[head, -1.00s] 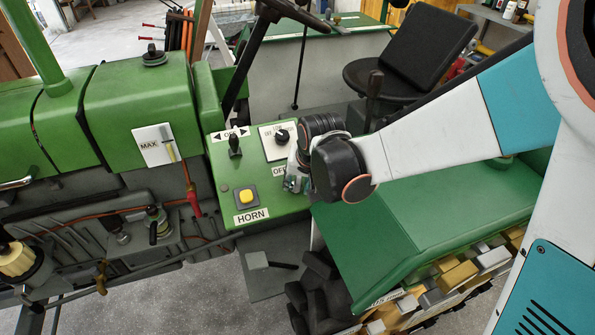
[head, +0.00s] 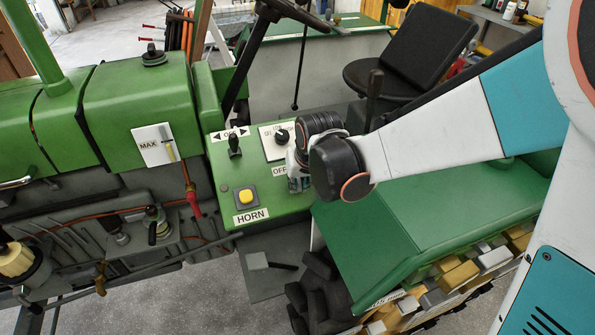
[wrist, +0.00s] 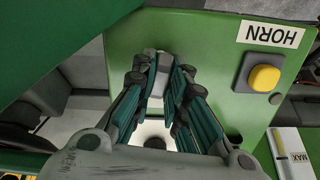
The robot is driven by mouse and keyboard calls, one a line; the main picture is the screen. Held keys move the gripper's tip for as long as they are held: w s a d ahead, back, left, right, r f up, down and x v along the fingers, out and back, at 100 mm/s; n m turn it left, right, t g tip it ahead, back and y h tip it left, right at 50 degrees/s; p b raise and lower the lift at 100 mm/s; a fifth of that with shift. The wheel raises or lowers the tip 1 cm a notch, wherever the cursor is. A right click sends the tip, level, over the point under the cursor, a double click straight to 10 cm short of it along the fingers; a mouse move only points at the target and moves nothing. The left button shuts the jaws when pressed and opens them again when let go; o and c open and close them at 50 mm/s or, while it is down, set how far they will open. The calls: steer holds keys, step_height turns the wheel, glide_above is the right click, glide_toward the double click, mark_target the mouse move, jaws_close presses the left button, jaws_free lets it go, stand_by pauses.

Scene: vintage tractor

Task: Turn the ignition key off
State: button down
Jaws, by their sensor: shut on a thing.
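My gripper (wrist: 160,72) is shut low over the green control panel (head: 262,200). A small light grey piece (wrist: 158,62) shows between its fingertips in the wrist view; I take it for the ignition key, mostly hidden by the fingers. In the head view my gripper (head: 298,182) hides the key, just right of the partly covered OFF label (head: 279,170). The key's angle cannot be read.
A black lever (head: 234,146), a white plate with a black knob (head: 281,136) and the yellow HORN button (head: 245,196) are close on the panel. The HORN button is right of my gripper in the wrist view. The green cover (head: 400,220) lies under my arm.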

steer(key=n+b, duration=0.1)
steer(key=n, duration=0.6)
stand_by(0.6)
steer(key=c, duration=1.6)
jaws_free()
